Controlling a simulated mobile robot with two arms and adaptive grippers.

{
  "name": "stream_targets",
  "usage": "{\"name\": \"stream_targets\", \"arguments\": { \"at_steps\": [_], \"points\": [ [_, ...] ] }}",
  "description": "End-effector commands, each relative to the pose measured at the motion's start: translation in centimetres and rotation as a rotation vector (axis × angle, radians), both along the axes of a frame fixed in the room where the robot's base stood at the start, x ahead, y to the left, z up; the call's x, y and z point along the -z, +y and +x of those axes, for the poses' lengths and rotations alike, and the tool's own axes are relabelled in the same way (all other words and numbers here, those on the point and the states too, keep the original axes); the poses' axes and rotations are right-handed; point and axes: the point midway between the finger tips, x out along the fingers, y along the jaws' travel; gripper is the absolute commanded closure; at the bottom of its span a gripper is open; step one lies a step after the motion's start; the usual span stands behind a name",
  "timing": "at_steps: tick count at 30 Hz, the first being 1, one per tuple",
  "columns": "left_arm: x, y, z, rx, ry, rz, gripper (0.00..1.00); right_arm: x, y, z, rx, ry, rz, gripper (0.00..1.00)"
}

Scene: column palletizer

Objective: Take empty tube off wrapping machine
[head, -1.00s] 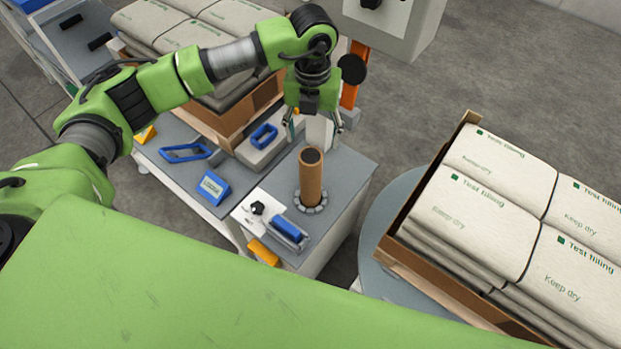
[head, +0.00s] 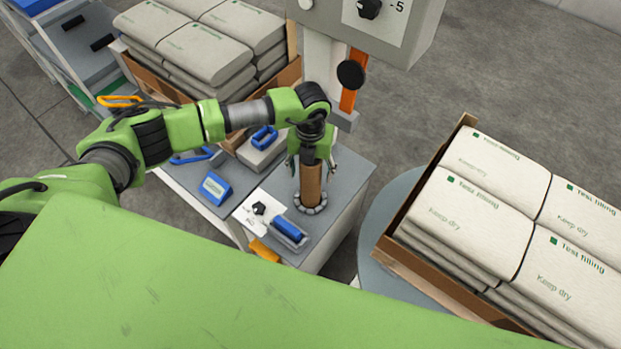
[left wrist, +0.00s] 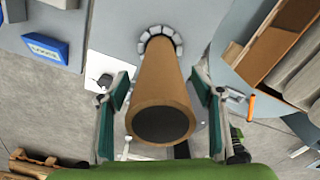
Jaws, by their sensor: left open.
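The empty tube (head: 310,187) is a brown cardboard cylinder. It stands upright in a ring-shaped grey holder (head: 311,203) on the wrapping machine's grey top (head: 345,180). My left gripper (head: 312,165) is above the tube in the head view, with its fingers on either side of the tube's upper part. In the left wrist view the tube (left wrist: 158,85) stands between the two open fingers of the left gripper (left wrist: 162,105), with gaps on both sides. Its dark open end faces the camera. My right gripper is not in view.
A control box (head: 385,25) on a post with an orange strip (head: 354,82) stands behind the tube. A carton of stacked sacks (head: 480,205) sits right, another stack (head: 200,45) at back left.

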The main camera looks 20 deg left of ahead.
Motion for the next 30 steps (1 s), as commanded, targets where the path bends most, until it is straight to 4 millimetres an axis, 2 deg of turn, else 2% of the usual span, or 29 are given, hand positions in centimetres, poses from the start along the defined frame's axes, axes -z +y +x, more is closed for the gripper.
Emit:
{"name": "stream_targets", "arguments": {
  "at_steps": [7, 8, 12, 23, 26, 30],
  "points": [
    [0.3, 0.0, 0.0, 0.0, -0.001, 0.0, 0.39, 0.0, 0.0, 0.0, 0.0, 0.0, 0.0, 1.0],
    [0.3, 0.0, 0.0, 0.0, -0.001, 0.0, 0.45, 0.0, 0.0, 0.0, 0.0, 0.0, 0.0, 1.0],
    [0.3, 0.0, 0.0, 0.0, -0.001, 0.0, 0.81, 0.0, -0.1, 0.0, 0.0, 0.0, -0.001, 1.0],
    [-0.1, 0.0, 0.1, 0.001, -0.002, -0.001, 0.82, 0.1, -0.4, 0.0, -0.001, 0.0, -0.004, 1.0],
    [-1.3, 0.0, 0.2, 0.002, -0.004, -0.001, 0.82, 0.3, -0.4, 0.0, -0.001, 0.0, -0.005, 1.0],
    [-4.0, 0.0, 0.2, 0.001, -0.006, -0.002, 0.82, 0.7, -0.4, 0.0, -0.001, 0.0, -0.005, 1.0]
  ]
}}
